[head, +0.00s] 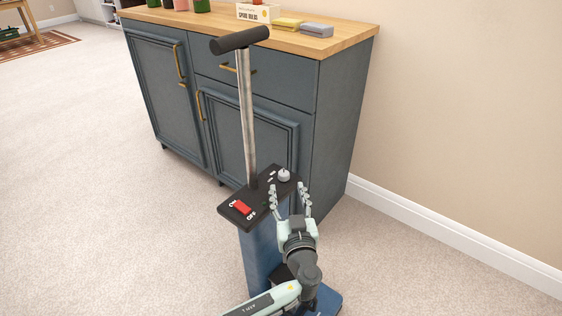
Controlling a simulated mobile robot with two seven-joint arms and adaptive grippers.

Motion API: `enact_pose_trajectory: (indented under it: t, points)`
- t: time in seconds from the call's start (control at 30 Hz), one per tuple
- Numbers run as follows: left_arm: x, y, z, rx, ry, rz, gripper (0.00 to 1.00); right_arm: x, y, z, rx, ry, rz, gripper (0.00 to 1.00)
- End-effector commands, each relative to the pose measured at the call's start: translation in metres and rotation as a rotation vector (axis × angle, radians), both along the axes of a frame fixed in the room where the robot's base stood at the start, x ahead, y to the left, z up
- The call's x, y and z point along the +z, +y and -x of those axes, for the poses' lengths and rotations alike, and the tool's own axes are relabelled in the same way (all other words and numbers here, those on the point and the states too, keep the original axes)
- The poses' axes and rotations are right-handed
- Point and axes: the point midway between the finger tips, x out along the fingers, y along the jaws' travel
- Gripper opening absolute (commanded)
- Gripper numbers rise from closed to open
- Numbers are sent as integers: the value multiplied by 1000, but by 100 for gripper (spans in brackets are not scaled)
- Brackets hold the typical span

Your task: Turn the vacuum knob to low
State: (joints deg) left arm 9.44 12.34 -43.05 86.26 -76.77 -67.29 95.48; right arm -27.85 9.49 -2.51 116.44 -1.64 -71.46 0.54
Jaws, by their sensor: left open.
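The vacuum (262,245) stands upright on the carpet, with a blue body, a metal pole and a black T-shaped handle (239,40). Its black top panel carries a red switch (241,208) marked ON and OFF at the left. A small light-grey knob (284,175) sits at the panel's far right corner, with small white marks beside it that are too small to read. My left gripper (288,188) is open and empty at the panel's right edge, its fingers pointing up toward the knob, just short of it in the picture. My right gripper is not in view.
A dark blue cabinet (338,130) with a wooden top (345,37) stands close behind the vacuum. A Spore Ideas box (258,13), a yellow block (287,22) and a grey block (316,30) lie on it. A wall is at the right. Open carpet (110,200) lies at the left.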

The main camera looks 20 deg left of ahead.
Motion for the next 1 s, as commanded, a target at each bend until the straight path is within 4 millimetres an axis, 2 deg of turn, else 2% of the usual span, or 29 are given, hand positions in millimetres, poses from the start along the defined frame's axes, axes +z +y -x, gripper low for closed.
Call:
enact_pose_trajectory:
  t: [0.17, 0.3, 0.6, 0.93, 1.0]
  points:
    - [0, 3, -9, -2, 2, 0, 50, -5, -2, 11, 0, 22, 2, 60]
    - [1, 13, -30, -2, 1, -2, 50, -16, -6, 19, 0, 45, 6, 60]
    - [0, 30, -65, -2, 2, 0, 50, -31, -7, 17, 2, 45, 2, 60]
    - [-2, 33, -69, -2, 3, 1, 50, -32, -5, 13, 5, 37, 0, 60]
    - [-2, 33, -69, -2, 3, 1, 43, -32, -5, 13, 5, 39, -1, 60]
